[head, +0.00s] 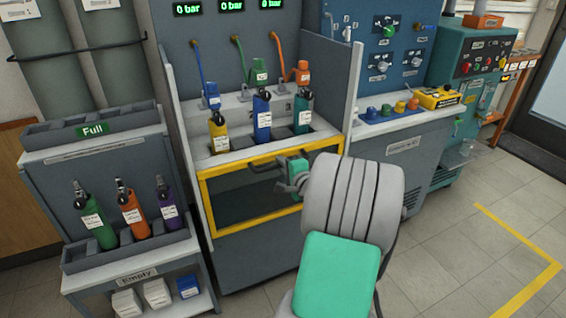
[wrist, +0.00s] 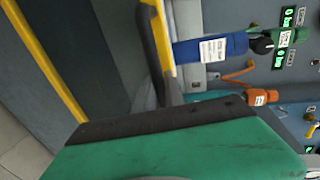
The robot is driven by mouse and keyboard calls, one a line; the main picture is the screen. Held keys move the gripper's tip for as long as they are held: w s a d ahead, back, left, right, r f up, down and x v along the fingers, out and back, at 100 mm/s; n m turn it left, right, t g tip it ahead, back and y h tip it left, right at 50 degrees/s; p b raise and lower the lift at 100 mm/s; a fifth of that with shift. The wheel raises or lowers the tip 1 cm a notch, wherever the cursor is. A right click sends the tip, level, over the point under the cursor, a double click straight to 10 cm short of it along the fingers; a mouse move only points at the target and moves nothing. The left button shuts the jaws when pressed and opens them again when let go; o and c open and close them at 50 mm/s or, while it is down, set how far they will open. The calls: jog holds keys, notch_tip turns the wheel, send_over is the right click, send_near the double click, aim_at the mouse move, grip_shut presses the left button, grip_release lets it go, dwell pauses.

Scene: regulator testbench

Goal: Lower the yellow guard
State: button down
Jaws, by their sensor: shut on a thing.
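The yellow guard (head: 203,205) is a yellow-framed dark, see-through panel on the front of the middle bench. In the head view it sits low, with its top edge just under the ledge and the cylinders uncovered above it. A dark bar handle (head: 262,164) runs along its top. My gripper (head: 292,178) is shut on the handle toward its right part; my arm hides the guard's lower right. In the wrist view the guard's yellow frame (wrist: 45,62) and the handle (wrist: 152,45) show beyond my green gripper finger; the grip itself is hidden.
Yellow, blue and teal cylinders (head: 262,116) stand in the bench behind the guard. A rack (head: 105,150) with green, orange and purple cylinders is at left. A control bench (head: 385,135) stands at right. Open floor (head: 450,250) lies at lower right.

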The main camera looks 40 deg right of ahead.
jog(key=c, duration=1.4)
grip_release()
jog(key=v, duration=0.7)
jog(key=shift+s+p, duration=0.35)
jog(key=shift+p, duration=0.1)
jog(key=shift+a, duration=0.15)
